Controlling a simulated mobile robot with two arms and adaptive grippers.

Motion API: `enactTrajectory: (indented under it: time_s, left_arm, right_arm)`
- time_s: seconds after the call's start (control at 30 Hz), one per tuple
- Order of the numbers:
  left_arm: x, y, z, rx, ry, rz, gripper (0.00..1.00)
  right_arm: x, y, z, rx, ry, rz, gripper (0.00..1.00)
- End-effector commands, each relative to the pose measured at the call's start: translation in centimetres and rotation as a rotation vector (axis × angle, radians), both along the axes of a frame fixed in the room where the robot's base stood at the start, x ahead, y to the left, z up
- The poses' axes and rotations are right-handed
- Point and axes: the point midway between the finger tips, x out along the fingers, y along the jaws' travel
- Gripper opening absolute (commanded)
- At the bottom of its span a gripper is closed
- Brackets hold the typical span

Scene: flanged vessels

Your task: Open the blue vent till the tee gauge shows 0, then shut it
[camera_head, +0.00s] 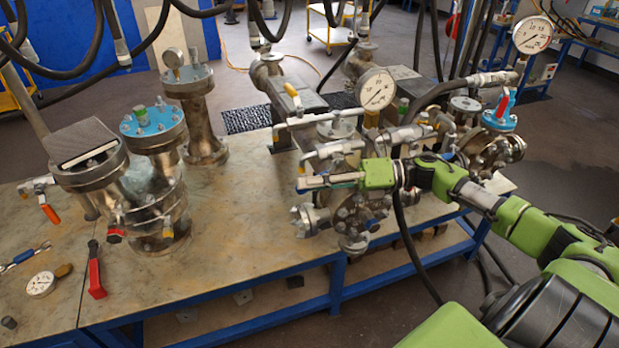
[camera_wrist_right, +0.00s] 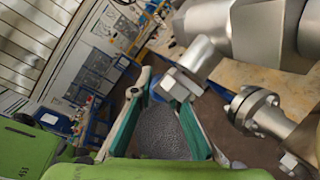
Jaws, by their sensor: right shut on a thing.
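My right gripper (camera_head: 308,183) reaches in from the right to the front of the steel pipework (camera_head: 340,150). A small blue piece (camera_head: 372,224) shows low on the pipework. A white dial gauge (camera_head: 375,89) stands upright above the pipework; its reading is too small to tell. Another dial gauge (camera_head: 533,36) stands at the far right. My left gripper is out of view.
A red-handled tool (camera_head: 95,272) and a loose gauge (camera_head: 41,284) lie at the front left. Hoses hang overhead. The bench's middle front is clear.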

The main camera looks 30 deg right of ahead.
Motion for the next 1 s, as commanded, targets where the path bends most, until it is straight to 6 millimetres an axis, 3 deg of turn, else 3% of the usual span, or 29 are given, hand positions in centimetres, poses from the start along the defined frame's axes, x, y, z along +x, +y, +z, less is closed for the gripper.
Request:
enactTrajectory:
  time_s: [0.53, 1.0]
  left_arm:
    - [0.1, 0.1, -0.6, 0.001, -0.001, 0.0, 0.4]
    - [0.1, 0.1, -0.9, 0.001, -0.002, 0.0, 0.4]
  right_arm:
    - [-0.5, -2.4, -3.2, -0.512, 0.114, 0.0, 0.0]
    - [-1.1, -5.1, -4.6, -0.921, 0.214, -0.002, 0.0]
